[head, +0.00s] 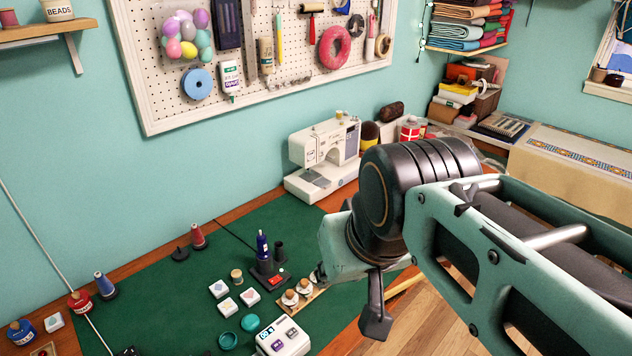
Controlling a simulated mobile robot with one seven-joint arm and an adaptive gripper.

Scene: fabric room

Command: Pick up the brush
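I cannot pick out a brush with certainty. A dark brown, rounded object with a pale lower part (370,134) stands behind the sewing machine, but it is too small to identify. My gripper (372,312) is over the right edge of the green mat (170,310). One dark finger hangs down in view. My wrist and arm hide most of the rest, so its opening and anything between the fingers cannot be made out.
A white sewing machine (328,160) stands at the back of the table. Near my gripper are a wooden board with round knobs (316,295), a dark stand with a blue bottle (268,270) and a white device (284,338). Thread spools stand at left. The mat's middle-left is clear.

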